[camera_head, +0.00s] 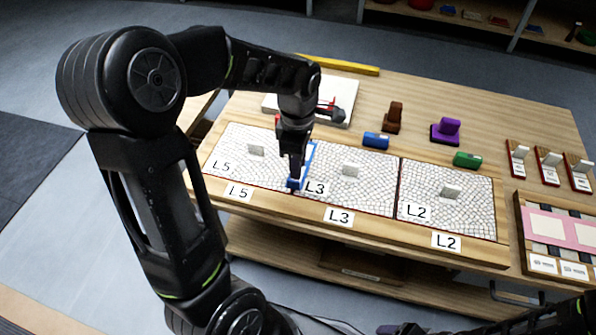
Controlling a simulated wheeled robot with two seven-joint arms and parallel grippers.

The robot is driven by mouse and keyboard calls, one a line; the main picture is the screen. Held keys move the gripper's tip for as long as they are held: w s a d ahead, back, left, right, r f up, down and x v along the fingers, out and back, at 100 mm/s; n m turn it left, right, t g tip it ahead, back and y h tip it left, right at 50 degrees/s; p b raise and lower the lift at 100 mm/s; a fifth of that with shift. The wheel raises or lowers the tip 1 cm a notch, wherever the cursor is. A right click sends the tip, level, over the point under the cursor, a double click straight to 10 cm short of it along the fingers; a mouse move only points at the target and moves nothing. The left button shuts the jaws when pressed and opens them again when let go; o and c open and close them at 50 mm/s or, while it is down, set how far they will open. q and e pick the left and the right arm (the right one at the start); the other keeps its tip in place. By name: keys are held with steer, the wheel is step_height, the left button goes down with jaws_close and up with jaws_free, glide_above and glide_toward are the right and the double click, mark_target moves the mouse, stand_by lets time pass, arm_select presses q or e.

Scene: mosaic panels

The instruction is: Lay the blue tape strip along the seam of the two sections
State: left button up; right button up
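The blue tape strip (311,154) shows as a narrow blue band at the seam between the L5 section (238,166) and the L3 section (362,184). Both sections are pale mosaic panels lying flat, each with a small upright grey tab. My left gripper (293,181) points down at the near end of this seam. Its fingers look close together, with blue at and around the tips. The gripper covers part of the strip and seam, so I cannot tell how flat the strip lies. My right gripper (398,329) is only partly seen at the bottom edge.
The L2 section (430,211) lies right of L3, with a dark gap between. A pink-and-white tray (551,228) is at right.

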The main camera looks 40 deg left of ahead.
arm_select(q)
step_height(320, 180, up, 6)
steer(key=p, duration=0.1)
steer(key=shift+r, duration=0.25)
stand_by(0.7)
